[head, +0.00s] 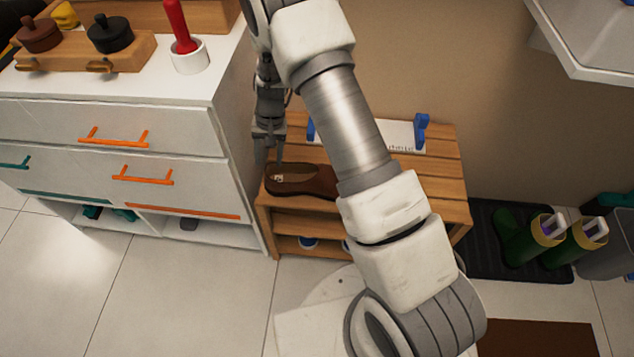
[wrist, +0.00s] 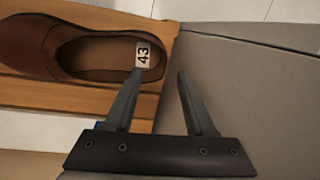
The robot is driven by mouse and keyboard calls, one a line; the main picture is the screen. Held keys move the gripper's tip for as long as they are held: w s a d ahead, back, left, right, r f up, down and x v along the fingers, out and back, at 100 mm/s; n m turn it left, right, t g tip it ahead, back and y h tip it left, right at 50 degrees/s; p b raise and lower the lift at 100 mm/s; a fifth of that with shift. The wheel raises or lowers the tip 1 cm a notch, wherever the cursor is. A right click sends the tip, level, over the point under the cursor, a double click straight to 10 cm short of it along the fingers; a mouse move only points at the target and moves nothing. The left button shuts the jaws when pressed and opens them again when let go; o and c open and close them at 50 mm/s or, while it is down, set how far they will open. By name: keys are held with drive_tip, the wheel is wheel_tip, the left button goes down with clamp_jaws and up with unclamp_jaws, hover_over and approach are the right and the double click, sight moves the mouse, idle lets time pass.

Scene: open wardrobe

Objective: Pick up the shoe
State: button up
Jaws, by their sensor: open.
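A brown slip-on shoe (head: 303,180) lies on the top of a slatted wooden rack, partly hidden behind my arm in the head view. In the wrist view the shoe (wrist: 62,45) fills the upper left, with a white label marked 43 inside its heel. My gripper (head: 268,158) points down near the heel end of the shoe. In the wrist view my gripper (wrist: 158,72) is open and empty. Its left fingertip overlaps the heel by the label, and its right fingertip is right of the shoe, over the grey cabinet side. I cannot tell whether the left finger touches the shoe.
The wooden rack (head: 440,180) holds more shoes on its lower shelf. A white drawer cabinet (head: 190,125) stands close on the left. Green boots (head: 530,245) stand on a black mat at right. The tiled floor (head: 180,290) in front is clear.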

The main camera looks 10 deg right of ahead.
sight(267, 170)
drive_tip(key=f, duration=0.1)
drive_tip(key=f+b, duration=0.1)
drive_tip(key=f, duration=0.1)
drive_tip(key=s+a+f+b, duration=0.1)
drive_tip(key=shift+a+f, duration=0.1)
drive_tip(key=shift+f, duration=0.3)
drive_tip(key=shift+c, duration=0.3)
drive_tip(key=shift+r, duration=0.1)
clamp_jaws()
